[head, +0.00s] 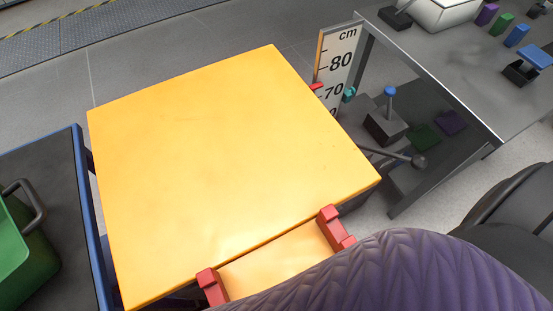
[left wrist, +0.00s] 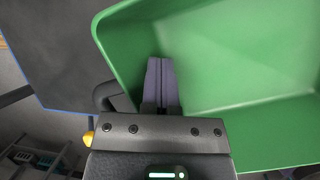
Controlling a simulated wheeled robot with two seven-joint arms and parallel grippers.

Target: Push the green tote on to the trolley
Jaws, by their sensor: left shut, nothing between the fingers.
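The green tote (head: 28,262) shows partly at the left edge of the head view, with a dark handle (head: 36,205) on its side. It stands on a dark top with a blue edge (head: 92,215). In the left wrist view the open tote (left wrist: 130,45) fills the right and middle. My left gripper (left wrist: 161,62) is shut and empty, its fingers seen against the tote's inside; whether they touch it I cannot tell. A yellow platform (head: 220,150) with red corner brackets lies right of the dark top; I cannot tell which is the trolley. My right gripper is out of view.
A height scale (head: 337,65) marked in cm stands behind the yellow platform's right side. The yellow top is bare. Open floor (head: 150,60) lies behind it.

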